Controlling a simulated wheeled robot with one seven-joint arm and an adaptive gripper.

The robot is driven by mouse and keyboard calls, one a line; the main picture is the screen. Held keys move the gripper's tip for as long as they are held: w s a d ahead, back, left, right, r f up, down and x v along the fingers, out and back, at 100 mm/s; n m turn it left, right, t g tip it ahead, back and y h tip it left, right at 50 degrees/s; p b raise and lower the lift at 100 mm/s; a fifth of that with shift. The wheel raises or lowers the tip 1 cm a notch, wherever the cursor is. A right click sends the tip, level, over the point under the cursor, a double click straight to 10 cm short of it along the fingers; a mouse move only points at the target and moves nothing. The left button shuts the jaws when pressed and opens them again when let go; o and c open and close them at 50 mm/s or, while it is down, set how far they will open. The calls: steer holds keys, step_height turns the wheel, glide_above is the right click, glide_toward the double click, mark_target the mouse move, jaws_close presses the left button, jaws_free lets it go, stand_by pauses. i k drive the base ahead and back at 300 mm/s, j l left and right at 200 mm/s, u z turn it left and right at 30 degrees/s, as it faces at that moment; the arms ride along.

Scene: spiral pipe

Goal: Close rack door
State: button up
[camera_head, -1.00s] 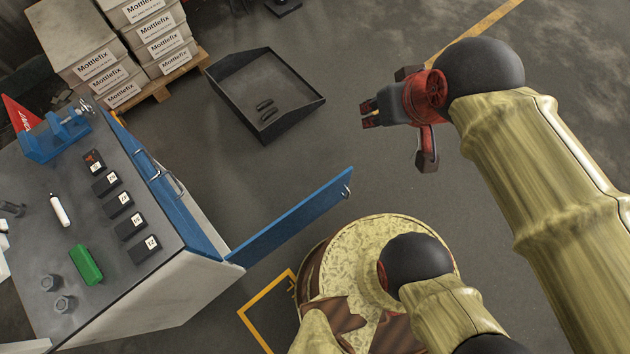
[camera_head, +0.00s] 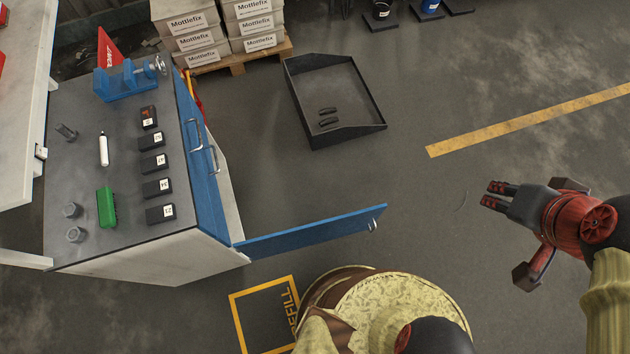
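The blue rack door (camera_head: 310,232) stands swung out from the right side of the workbench cabinet (camera_head: 150,262). A small metal handle (camera_head: 373,225) is near its free end. My gripper (camera_head: 494,195) is in the air at the right, well apart from the door. Its two dark fingers point left, with a narrow gap between them and nothing held. The inside of the cabinet is hidden from this view.
On the bench top are a blue vise (camera_head: 128,82), several black boxes (camera_head: 155,165), a white bottle (camera_head: 103,150) and a green block (camera_head: 106,207). A black tray (camera_head: 370,95) lies on the floor beyond the door. Stacked boxes (camera_head: 200,62) stand on a pallet behind. The floor between gripper and door is clear.

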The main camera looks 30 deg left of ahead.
mark_target(290, 239)
steer(key=l+u, duration=0.25)
steer(key=u, duration=0.25)
steer(key=l+u, duration=0.25)
steer(key=u, duration=0.25)
steer(key=l+u, duration=0.25)
steer(key=u, duration=0.25)
steer(key=k+l+u, duration=0.1)
steer(key=u, duration=0.4)
steer(key=k+l+u, duration=0.15)
steer(key=u, duration=0.35)
steer(key=i+j+z, duration=0.1)
steer(key=j+z, duration=0.15)
steer(key=i+j+z, duration=0.1)
steer(key=j+z, duration=0.15)
steer(key=j, duration=0.2)
